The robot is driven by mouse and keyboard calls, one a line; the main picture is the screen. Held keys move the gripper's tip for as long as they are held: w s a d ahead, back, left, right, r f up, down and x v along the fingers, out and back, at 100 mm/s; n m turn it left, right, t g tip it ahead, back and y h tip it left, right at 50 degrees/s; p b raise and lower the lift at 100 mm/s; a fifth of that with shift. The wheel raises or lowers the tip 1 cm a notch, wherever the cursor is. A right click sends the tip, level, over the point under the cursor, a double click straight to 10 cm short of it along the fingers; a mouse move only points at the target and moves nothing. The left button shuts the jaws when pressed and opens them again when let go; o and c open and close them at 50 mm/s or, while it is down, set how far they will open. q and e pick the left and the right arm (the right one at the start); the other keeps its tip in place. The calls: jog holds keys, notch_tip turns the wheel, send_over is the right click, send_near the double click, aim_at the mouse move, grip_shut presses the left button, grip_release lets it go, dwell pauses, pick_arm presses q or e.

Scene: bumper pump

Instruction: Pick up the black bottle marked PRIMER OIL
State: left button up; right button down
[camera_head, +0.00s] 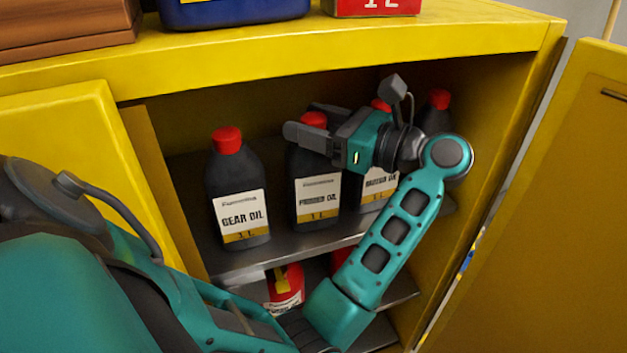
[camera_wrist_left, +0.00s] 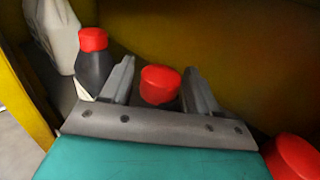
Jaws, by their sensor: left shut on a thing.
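The black PRIMER OIL bottle (camera_head: 318,202) with a red cap stands upright on the cabinet's upper shelf, in the middle of a row. My left gripper (camera_head: 309,122) reaches in from the right and is shut on this bottle near its top. In the left wrist view its red cap (camera_wrist_left: 160,85) shows between the two fingers (camera_wrist_left: 158,88). The fingers and wrist hide part of the bottle's neck and shoulder. My right gripper is not in view.
A GEAR OIL bottle (camera_head: 238,190) stands left of it; another black bottle (camera_head: 377,190) stands close on the right, partly behind my wrist, with one more (camera_head: 436,115) farther right. The open cabinet door (camera_head: 545,200) is at the right. Red containers (camera_head: 286,290) sit below.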

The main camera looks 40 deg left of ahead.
pick_arm(q)
jog(key=shift+f, duration=0.1)
grip_shut()
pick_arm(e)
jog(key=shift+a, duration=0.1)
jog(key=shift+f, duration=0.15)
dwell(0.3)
